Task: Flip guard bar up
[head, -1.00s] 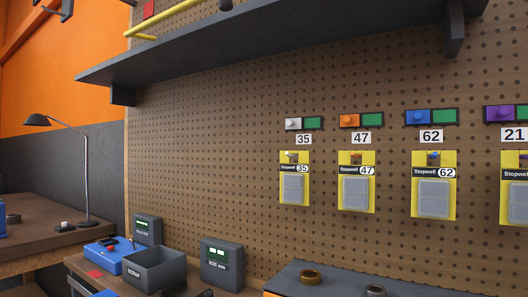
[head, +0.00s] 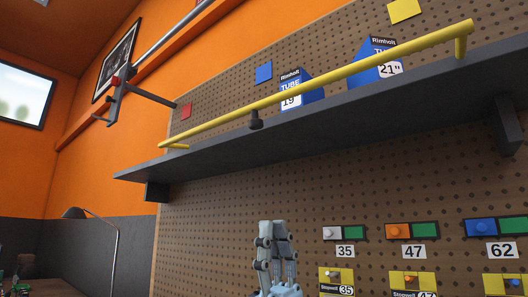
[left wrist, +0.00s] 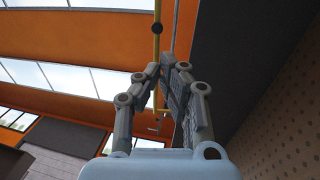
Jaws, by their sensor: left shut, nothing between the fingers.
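The guard bar (head: 330,80) is a long yellow bar along the front of the dark shelf, with a short bent arm at each end. A black knob (head: 255,119) sits on it. My left gripper (head: 272,226) points up from the bottom of the head view, below the shelf and apart from the bar. Its fingers are shut and empty. In the left wrist view the gripper (left wrist: 167,68) points up toward the yellow bar (left wrist: 157,45), and a dark knob (left wrist: 158,28) shows on the bar beyond the fingertips. My right gripper is not in view.
The dark grey shelf (head: 400,98) juts out from the pegboard above my gripper. Blue tube boxes (head: 300,90) stand on it. Yellow Stopwell panels (head: 413,281) and coloured switches (head: 405,231) are on the pegboard at lower right. A lamp (head: 75,213) stands at lower left.

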